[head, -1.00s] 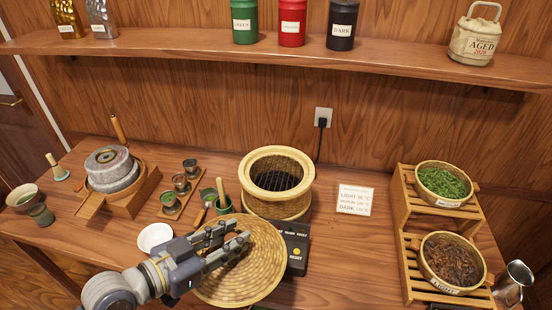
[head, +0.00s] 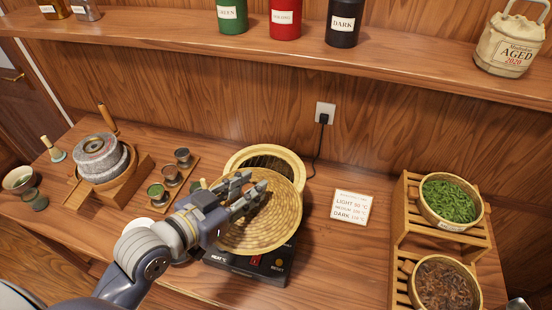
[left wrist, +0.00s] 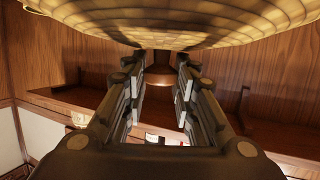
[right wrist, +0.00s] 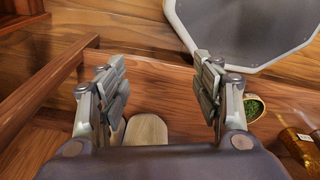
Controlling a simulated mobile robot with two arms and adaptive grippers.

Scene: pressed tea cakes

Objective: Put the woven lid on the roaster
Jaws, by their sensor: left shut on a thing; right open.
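The woven lid (head: 282,222) is a round, coiled straw disc. It is tilted toward the head camera and held up in front of the roaster. My left gripper (head: 252,190) is shut on its small knob, which shows between the fingers in the left wrist view, below the lid (left wrist: 190,30). The roaster (head: 240,158) has a pale round rim with a dark inside; the lid and gripper hide its front and lower body. I cannot tell whether lid and rim touch. My right gripper (right wrist: 161,82) is open and empty, outside the head view.
A black heater base (head: 272,265) stands below the lid. A stone mill (head: 100,158) and tray of cups (head: 172,175) are to the left. A label card (head: 351,207) and a wooden rack (head: 397,240) with baskets stand right. A shelf (head: 300,65) runs above.

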